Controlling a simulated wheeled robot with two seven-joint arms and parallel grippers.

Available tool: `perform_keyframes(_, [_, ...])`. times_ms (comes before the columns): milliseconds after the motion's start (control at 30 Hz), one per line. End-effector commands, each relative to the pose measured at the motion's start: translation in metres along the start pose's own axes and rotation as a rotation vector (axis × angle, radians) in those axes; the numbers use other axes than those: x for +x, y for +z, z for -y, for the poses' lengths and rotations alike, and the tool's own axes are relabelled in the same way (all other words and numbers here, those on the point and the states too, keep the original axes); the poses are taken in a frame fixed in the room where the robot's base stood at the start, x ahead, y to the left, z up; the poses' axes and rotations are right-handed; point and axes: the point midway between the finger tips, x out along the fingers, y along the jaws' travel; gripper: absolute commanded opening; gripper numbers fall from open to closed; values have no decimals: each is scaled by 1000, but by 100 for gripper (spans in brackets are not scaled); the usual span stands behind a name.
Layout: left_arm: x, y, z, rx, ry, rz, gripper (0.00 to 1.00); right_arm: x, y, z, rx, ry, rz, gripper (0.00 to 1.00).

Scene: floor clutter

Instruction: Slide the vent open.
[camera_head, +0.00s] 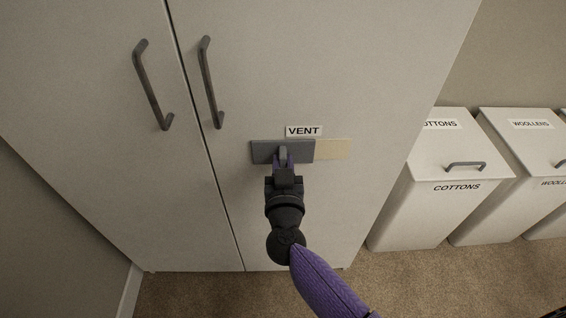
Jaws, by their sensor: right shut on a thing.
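The vent is a dark grey sliding plate (263,151) on the right door of a tall pale cabinet (300,60), just below a white VENT label (304,131). A beige strip (333,149) shows directly to the right of the plate. My right gripper (284,160) is at the middle of the plate, shut on its small grey knob (283,150). The fingers partly hide the knob. My left gripper is not in view.
Two dark bar handles (152,86) (209,83) stand out from the cabinet doors, left of the vent. White lidded bins labelled COTTONS (440,212) and WOOLLENS (505,205) stand right of the cabinet. Brown carpet (200,295) in front is clear.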

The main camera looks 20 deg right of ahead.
Motion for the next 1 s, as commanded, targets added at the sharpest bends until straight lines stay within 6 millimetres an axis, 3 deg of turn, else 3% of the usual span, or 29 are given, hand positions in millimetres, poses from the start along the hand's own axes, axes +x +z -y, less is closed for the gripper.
perform_keyframes(367, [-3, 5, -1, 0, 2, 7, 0, 0, -1, -3, -1, 0, 1, 0])
perform_keyframes(467, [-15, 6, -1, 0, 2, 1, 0, 0, -4, -20, -4, 3, -2, 0])
perform_keyframes(600, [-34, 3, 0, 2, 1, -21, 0, 0, -6, -60, -7, 2, 0, 0])
perform_keyframes(800, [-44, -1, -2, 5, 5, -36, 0, 0, -1, -111, -6, 1, 1, 0])
perform_keyframes(1000, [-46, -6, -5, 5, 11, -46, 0, 0, 0, -133, 0, 0, 2, 0])
